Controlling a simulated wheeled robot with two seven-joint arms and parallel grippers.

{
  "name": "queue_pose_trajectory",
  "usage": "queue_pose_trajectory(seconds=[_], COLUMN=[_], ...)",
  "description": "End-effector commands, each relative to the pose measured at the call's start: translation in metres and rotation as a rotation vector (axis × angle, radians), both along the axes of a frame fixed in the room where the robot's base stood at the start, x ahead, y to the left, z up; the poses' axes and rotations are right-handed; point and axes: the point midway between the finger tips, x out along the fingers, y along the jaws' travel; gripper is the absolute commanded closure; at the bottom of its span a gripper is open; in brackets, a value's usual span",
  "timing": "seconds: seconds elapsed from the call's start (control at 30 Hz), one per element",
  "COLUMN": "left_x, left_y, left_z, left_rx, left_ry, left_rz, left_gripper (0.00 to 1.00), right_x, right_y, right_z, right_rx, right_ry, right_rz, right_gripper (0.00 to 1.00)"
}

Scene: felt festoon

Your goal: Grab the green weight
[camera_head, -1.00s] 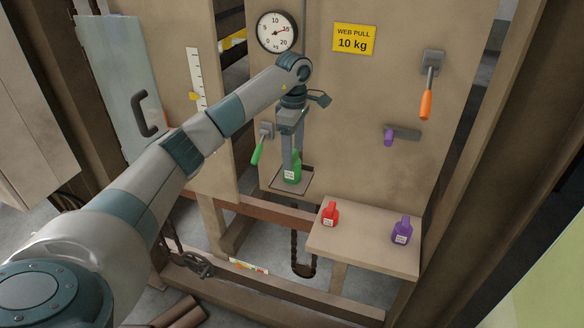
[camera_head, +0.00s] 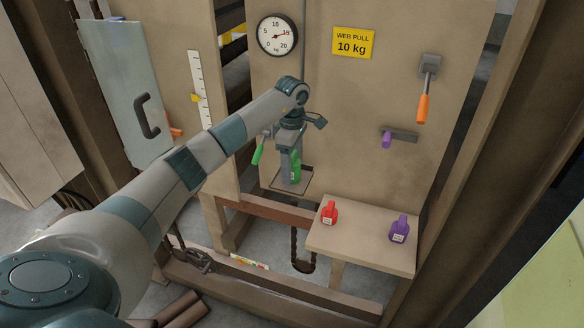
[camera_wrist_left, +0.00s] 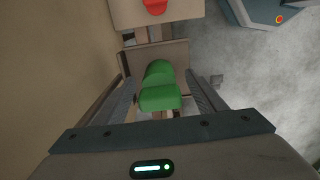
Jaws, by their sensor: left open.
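The green weight (camera_head: 296,168) stands on a small hanging tray (camera_head: 304,182) in front of the wooden panel. My left gripper (camera_head: 287,178) points down over the tray, and its fingers partly hide the weight. In the left wrist view the green weight (camera_wrist_left: 160,88) lies between the two open fingers of my left gripper (camera_wrist_left: 160,100), with a gap visible on each side. My right gripper is not in view.
A red weight (camera_head: 329,212) and a purple weight (camera_head: 399,229) stand on a wooden shelf (camera_head: 350,245) to the right. Green (camera_head: 258,153), orange (camera_head: 423,107) and purple (camera_head: 387,139) handles are on the panel. A dial (camera_head: 277,35) hangs above.

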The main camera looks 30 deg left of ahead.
Motion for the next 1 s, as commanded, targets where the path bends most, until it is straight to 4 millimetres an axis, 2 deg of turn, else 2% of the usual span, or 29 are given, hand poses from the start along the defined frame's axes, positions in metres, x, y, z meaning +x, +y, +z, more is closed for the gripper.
queue_pose_trajectory(seconds=[0.2,0.27,0.47,0.5,0.83,1.0], left_x=[0.000,0.000,0.000,0.000,0.001,0.001], left_y=[0.000,0.000,0.000,0.000,0.000,0.001], left_z=[0.000,0.000,0.000,0.000,0.003,0.011], left_rx=[0.000,0.000,0.000,0.000,0.001,0.001], left_ry=[0.000,0.000,0.000,0.000,-0.003,-0.005], left_rz=[0.000,0.000,0.000,0.000,0.001,0.001], left_gripper=[0.36,0.48,0.96,1.00,1.00,1.00], right_x=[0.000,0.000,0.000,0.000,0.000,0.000], right_y=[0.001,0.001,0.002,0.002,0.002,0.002], right_z=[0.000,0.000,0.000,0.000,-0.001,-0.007], right_rx=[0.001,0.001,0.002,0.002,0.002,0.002], right_ry=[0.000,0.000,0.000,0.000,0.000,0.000], right_rz=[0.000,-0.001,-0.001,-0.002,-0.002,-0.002], right_gripper=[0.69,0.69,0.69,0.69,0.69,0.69])
